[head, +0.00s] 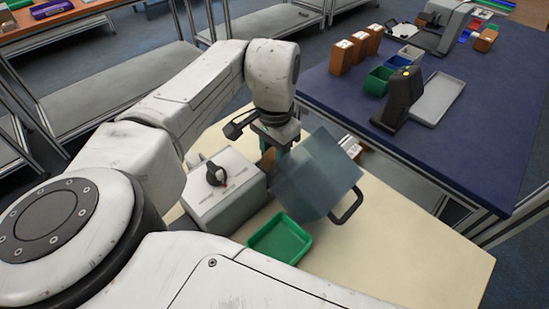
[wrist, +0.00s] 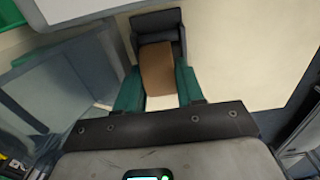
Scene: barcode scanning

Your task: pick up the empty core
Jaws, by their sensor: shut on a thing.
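The empty core is a brown cardboard piece (wrist: 157,68) between the two green fingers of my gripper (wrist: 158,85) in the wrist view. The fingers are closed on its sides. Its far end lies against or just over a dark grey part (wrist: 155,22); I cannot tell if they touch. In the head view, a little of the brown core (head: 267,159) shows beside my gripper (head: 274,154), between the grey machine (head: 230,205) with a black knob and its raised, see-through cover (head: 315,175). The cover partly hides the fingers.
A green tray (head: 280,255) sits on the pale table (head: 400,260) in front of the machine. The cover's black handle (head: 349,207) juts out to the right. The blue table (head: 460,150) holds a black scanner (head: 402,98), brown boxes and bins. The pale table's right side is clear.

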